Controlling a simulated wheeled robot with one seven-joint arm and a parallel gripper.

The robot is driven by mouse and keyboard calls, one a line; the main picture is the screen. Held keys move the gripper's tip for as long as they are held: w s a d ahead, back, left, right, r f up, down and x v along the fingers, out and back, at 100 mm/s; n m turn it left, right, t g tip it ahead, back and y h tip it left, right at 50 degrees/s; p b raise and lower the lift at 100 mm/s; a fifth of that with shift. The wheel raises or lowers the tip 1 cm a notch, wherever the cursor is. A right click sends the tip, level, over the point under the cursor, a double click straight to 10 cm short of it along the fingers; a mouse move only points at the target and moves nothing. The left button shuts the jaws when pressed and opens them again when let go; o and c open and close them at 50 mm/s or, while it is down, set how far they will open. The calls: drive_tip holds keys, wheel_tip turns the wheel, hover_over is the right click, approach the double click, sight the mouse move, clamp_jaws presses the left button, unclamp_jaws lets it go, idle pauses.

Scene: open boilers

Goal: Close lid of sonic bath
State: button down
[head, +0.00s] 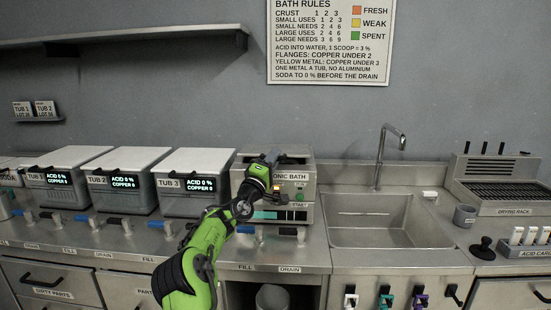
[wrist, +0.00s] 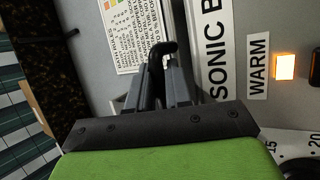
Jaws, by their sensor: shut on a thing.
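The grey sonic bath (head: 302,200) stands on the counter left of the sink, with its name label, lit indicator and controls on the front. Its label also shows in the wrist view (wrist: 214,50). My gripper (wrist: 164,70) is at the upper front of the bath, reaching across it from the left. Its fingers are shut on a black handle (wrist: 168,47), which looks like the lid handle. In the head view my wrist covers part of the label and front panel. The bath's top looks low and nearly level; I cannot tell whether the lid touches the rim.
Tub 3 (head: 190,160) stands close on the left, with more lidded tubs beyond it. The sink (head: 370,235) and its tall tap (head: 380,160) are on the right. A rules sign (head: 330,40) hangs on the wall behind. Valve handles line the counter front.

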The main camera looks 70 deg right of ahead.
drive_tip(key=shift+f, duration=0.1)
drive_tip(key=c, duration=1.4)
unclamp_jaws()
drive_tip(key=b+v, duration=0.1)
drive_tip(key=v, duration=1.4)
drive_tip(key=shift+a, duration=0.4)
